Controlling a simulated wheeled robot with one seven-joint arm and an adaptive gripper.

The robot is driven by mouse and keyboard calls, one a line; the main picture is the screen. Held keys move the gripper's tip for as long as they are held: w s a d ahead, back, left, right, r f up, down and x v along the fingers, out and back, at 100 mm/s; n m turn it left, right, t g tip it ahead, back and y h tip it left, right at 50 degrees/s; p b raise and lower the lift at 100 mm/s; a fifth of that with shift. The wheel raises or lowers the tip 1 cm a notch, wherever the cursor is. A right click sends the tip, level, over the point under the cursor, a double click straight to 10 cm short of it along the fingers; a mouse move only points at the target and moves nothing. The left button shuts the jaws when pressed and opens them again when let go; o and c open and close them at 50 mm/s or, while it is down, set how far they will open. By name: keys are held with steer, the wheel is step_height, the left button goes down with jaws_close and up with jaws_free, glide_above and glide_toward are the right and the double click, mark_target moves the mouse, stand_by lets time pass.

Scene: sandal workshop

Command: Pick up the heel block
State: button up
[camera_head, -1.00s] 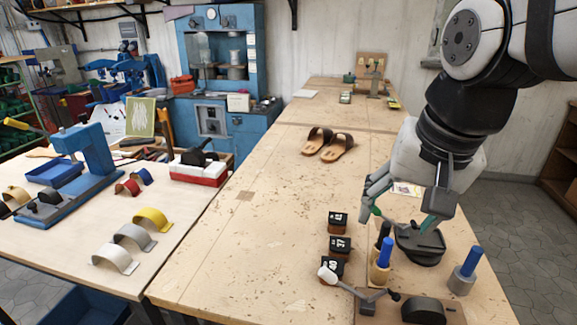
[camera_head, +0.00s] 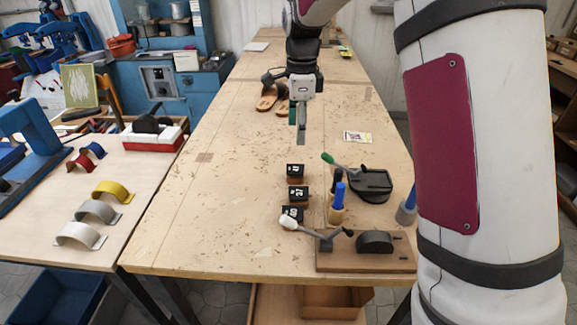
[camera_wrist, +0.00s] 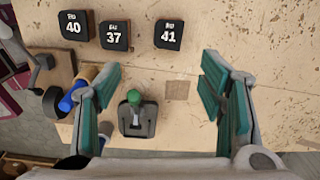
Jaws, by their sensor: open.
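Three small dark blocks with white number labels stand in a row on the wooden bench. In the wrist view they read 40 (camera_wrist: 73,25), 37 (camera_wrist: 115,35) and 41 (camera_wrist: 168,35). In the head view block 41 (camera_head: 296,170) is farthest, block 37 (camera_head: 298,192) is in the middle and block 40 (camera_head: 292,213) is nearest, partly behind a lever knob. Brown shows under their dark tops. My gripper (camera_head: 301,125) hangs above the bench beyond the row. In the wrist view my gripper (camera_wrist: 160,78) is open and empty, its green-padded fingers wide apart.
A dark fixture with a green-knobbed lever (camera_head: 374,182) stands right of the blocks. Blue-handled tools (camera_head: 337,208) and a lever fixture on a board (camera_head: 323,262) stand nearer. Sandals (camera_head: 267,100) lie farther back. The bench left of the blocks (camera_head: 220,205) is clear.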

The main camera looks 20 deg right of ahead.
steer(key=w+f+m, duration=0.1)
steer(key=f, duration=0.1)
steer(key=p, duration=0.1)
glide_above(295, 169)
steer(key=f, duration=0.7)
steer(key=shift+s+d+f, duration=0.1)
steer(key=shift+s, duration=0.1)
steer(key=shift+w+f+p, duration=0.15)
steer(key=shift+f+p, duration=0.3)
steer(key=shift+f, duration=1.15)
steer(key=shift+w+f+p, duration=0.1)
steer(key=shift+f+p, duration=0.35)
steer(key=shift+f, duration=1.15)
steer(key=shift+c, duration=0.5)
steer(key=c, duration=1.1)
